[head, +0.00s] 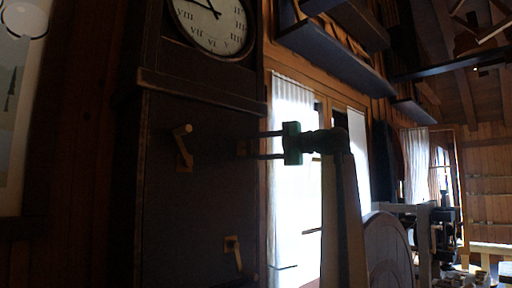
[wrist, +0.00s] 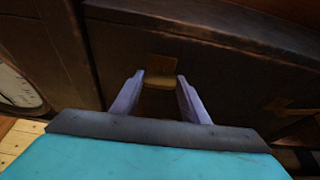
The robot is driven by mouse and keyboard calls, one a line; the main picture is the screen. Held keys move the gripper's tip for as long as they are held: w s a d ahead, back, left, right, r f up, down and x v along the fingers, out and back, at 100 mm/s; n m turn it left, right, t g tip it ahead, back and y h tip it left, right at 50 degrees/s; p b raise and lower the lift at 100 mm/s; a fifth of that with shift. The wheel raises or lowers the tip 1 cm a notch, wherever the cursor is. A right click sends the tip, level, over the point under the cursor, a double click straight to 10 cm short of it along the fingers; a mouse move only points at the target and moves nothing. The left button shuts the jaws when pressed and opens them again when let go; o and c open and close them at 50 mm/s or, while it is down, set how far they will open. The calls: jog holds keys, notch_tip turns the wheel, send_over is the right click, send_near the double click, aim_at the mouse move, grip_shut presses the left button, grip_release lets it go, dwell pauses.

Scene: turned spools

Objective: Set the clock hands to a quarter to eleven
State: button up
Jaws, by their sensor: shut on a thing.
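A tall dark clock (head: 200,100) stands at left in the head view, its white dial (head: 226,36) cut off by the top edge. Dark hands show near the top of the dial; their exact reading is unclear. A light wooden crank (head: 183,148) is on the case front, with a second crank (head: 233,252) lower down. My gripper (head: 258,146) reaches in from the right, its fingers level beside the case. It is shut on a small brass-coloured knob (wrist: 160,78), seen between the fingers in the wrist view. The knob (head: 242,148) is dim in the head view.
A bright curtained window (head: 292,180) is behind my gripper. A dark shelf (head: 335,58) hangs above it. A round wooden thing (head: 386,250) and machinery (head: 440,225) stand at right. A framed picture (head: 18,110) hangs at far left.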

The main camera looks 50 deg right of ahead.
jog(key=o, duration=1.1)
jog(key=shift+c, duration=0.2)
jog(key=shift+s, duration=0.1)
jog(key=v, duration=1.3)
jog(key=shift+s+d, duration=0.15)
jog(key=shift+s, duration=0.25)
